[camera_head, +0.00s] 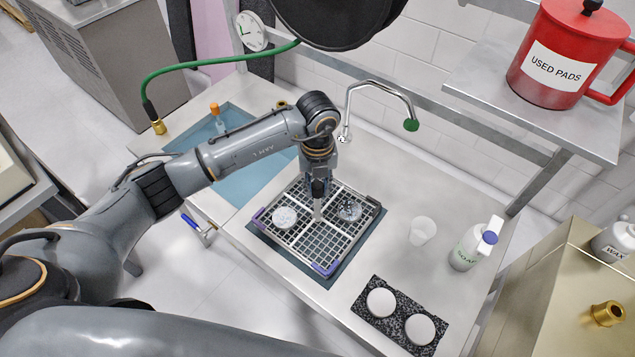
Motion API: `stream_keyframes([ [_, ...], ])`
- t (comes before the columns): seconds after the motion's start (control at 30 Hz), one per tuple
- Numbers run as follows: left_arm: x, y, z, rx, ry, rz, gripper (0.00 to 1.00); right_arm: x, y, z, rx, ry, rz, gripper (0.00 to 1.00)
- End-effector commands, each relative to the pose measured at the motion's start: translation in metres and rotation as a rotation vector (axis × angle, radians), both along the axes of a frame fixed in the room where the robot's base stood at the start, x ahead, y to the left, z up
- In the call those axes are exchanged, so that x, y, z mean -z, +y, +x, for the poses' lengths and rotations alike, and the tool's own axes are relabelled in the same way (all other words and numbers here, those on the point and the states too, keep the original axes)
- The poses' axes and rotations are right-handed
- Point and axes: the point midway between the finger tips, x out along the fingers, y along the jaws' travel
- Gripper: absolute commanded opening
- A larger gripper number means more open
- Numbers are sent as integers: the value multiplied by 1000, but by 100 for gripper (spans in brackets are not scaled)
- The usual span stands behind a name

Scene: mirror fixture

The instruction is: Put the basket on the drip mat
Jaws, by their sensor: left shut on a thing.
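The basket (327,262) is a square grey grid rack with purple corners, near the middle of the steel counter. It holds a white round thing (285,217) and a clear glass-like thing (349,211). A dark teal mat (345,280), which looks like the drip mat, shows under and along the basket's front and right edges. I cannot tell whether the basket touches it. My left gripper (318,208) points down at the basket's middle and is shut on its centre part, which the fingers partly hide. My right gripper is out of view.
A blue-teal area (245,175) with an orange-topped bottle (217,118) lies left. A green-tipped faucet (411,124) arches behind. A white cup (422,230), soap bottle (471,246) and speckled tray (377,325) with white pads stand right. A red pot (563,50) sits on a shelf.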

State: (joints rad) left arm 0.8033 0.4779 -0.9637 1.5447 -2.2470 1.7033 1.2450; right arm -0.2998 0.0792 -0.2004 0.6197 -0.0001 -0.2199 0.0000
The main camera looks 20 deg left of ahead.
Motion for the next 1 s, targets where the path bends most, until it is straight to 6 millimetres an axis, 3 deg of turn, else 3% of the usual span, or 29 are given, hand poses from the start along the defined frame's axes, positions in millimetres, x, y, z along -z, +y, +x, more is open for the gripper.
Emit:
stream_keyframes([
  [0.13, 2, -1, 1, 0, -3, -2, 0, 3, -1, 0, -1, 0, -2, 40],
  [0.17, 2, 0, 0, 0, 0, -1, 31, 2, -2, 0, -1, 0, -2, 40],
  [0.27, 2, 0, 0, 0, 0, 0, 49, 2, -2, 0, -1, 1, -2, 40],
  [0.67, -4, 0, 1, 0, -3, -1, 49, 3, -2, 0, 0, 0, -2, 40],
  [0.77, -17, 0, 2, 0, -6, -2, 49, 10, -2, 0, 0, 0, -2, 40],
  [1.0, -68, 0, 2, 1, -8, -2, 49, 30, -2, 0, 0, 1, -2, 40],
])
